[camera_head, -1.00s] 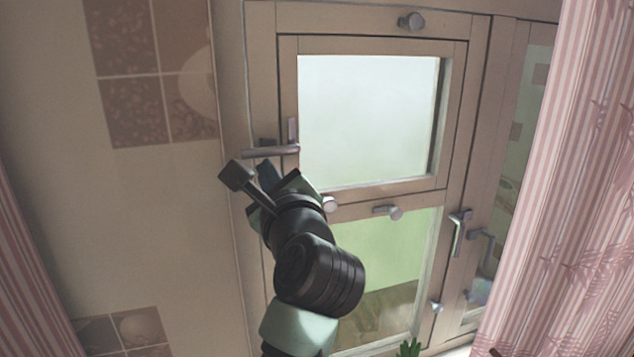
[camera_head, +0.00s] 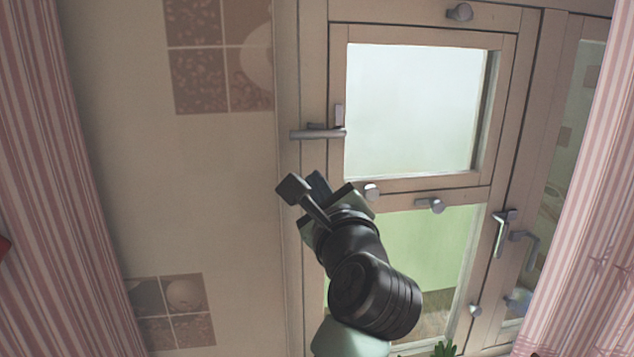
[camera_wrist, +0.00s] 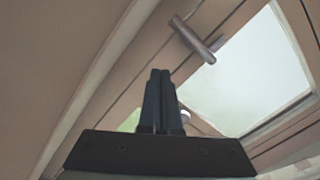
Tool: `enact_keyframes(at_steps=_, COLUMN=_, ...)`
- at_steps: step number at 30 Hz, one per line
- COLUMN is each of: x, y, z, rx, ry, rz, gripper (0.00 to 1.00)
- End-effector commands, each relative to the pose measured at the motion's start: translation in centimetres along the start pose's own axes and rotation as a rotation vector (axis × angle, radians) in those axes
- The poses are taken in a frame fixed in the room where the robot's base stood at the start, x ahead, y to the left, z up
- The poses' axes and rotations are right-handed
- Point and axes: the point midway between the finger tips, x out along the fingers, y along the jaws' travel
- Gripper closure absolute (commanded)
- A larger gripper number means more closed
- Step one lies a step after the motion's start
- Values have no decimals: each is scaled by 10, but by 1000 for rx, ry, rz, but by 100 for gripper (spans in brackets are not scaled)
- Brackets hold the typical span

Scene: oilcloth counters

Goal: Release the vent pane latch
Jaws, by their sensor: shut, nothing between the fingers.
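The vent pane (camera_head: 415,105) is the upper glazed panel in a beige wooden frame, and it looks closed. Its latch (camera_head: 312,133) is a grey metal handle on the left side of the frame. The handle lies about level and points left across the frame. In the wrist view the latch (camera_wrist: 193,40) shows ahead, to the upper right of the fingers. My gripper (camera_head: 317,177) is just below the latch with a gap between them. Its fingers (camera_wrist: 160,73) are together and hold nothing.
More handles (camera_head: 503,230) are on the right frame. Pink striped curtains hang at left (camera_head: 35,150) and right (camera_head: 590,200). The tiled wall (camera_head: 220,200) left of the latch is clear.

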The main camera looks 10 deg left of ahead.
Motion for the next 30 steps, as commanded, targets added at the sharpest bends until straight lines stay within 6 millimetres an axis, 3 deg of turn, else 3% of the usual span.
enact_keyframes(at_steps=6, x=-43, y=3, z=-3, rx=-2, ry=1, rz=-2, gripper=100)
enact_keyframes(at_steps=12, x=-71, y=3, z=-1, rx=-1, ry=1, rz=-1, gripper=100)
enact_keyframes(at_steps=18, x=-82, y=3, z=1, rx=1, ry=2, rz=2, gripper=100)
enact_keyframes(at_steps=30, x=-84, y=1, z=2, rx=-25, ry=3, rz=-8, gripper=100)
